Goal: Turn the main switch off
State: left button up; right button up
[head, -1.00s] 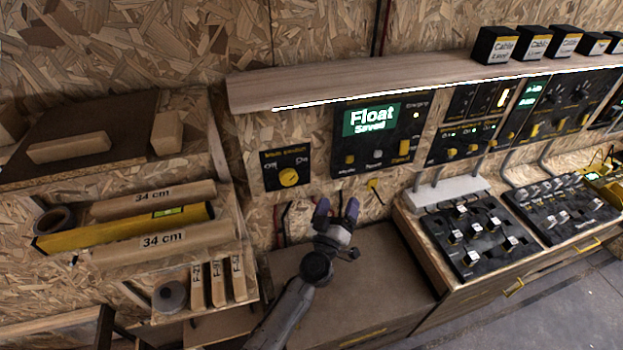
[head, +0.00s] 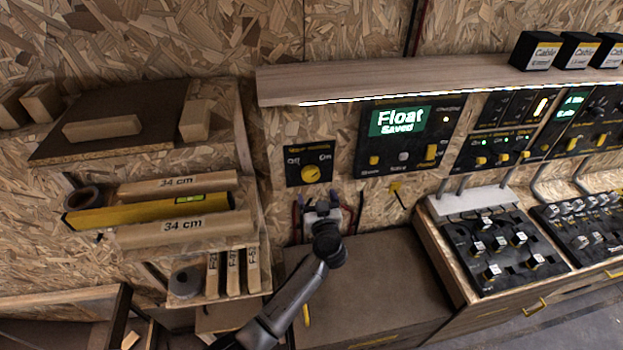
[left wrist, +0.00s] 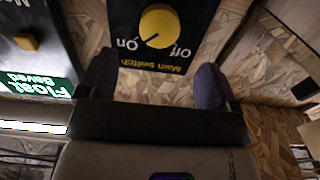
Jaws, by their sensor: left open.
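The main switch is a round yellow knob (head: 310,173) on a small black panel (head: 294,181) on the wall, with "Off" at left and "On" at right. In the left wrist view the knob (left wrist: 159,26) appears upside down, and its dark mark points toward "On". My left gripper (head: 320,204) is just below the panel in the head view. In the left wrist view the open gripper (left wrist: 155,75) has its two fingers spread, with nothing between them and the knob beyond, apart from them. My right gripper is not in view.
A "Float Saved" panel (head: 445,119) is right of the switch, under a wooden shelf (head: 420,79). A rack at left holds a yellow level (head: 150,213) and wooden blocks. A brown cabinet top (head: 390,280) lies below my left gripper.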

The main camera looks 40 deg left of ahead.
aim_at(311, 178)
pick_arm(q)
jog(key=b+x, duration=0.1)
jog(key=x, duration=0.6)
jog(key=shift+x, duration=0.85)
